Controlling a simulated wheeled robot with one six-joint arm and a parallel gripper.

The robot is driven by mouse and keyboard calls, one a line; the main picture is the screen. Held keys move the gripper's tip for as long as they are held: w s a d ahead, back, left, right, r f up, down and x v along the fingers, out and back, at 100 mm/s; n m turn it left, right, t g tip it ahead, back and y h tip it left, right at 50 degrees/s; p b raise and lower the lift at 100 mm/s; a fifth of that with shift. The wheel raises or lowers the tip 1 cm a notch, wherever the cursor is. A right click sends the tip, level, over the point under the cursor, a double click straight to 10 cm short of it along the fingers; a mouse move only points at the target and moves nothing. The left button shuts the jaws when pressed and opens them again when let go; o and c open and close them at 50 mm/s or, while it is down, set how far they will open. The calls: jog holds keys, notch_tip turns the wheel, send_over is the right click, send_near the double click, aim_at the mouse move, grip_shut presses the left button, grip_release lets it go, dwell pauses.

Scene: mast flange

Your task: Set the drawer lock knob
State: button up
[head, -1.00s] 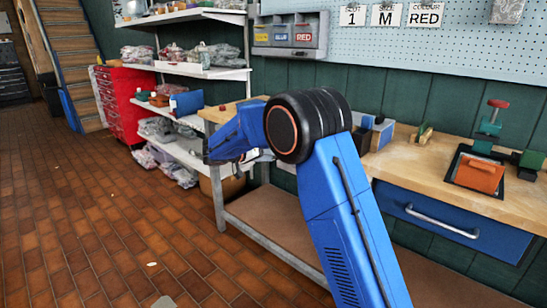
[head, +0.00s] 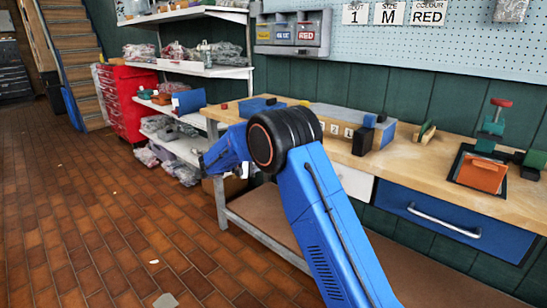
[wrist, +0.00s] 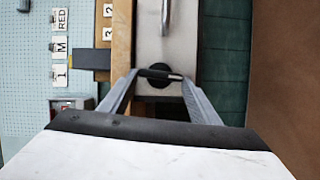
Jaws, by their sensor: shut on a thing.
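The lock knob is a round black disc with a dark grip bar (wrist: 160,74) across it, set on the white drawer front (wrist: 152,45). The bar lies crosswise in the wrist view, with a pale mark near its right end. My gripper (wrist: 160,76) is shut on this bar, one finger at each end. A metal bar handle (wrist: 166,14) is on the same drawer front, beyond the knob. In the head view a part of the white drawer (head: 355,183) shows under the bench top. My arm hides the knob and fingers there.
The wooden bench (head: 420,165) holds a grey unit with number cards (head: 340,125) and an orange block (head: 483,175). A blue drawer (head: 455,222) is to the right of the white one. Shelves and a red cabinet (head: 125,100) stand at left. The brick floor in front is open.

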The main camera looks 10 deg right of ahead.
jog(key=shift+f+n, duration=0.1)
jog(key=shift+n, duration=0.4)
jog(key=o, duration=1)
jog(key=shift+o, duration=0.2)
jog(key=shift+a, duration=0.15)
jog(key=v, duration=1.7)
jog(key=shift+a+f, duration=0.15)
jog(key=shift+f, duration=0.3)
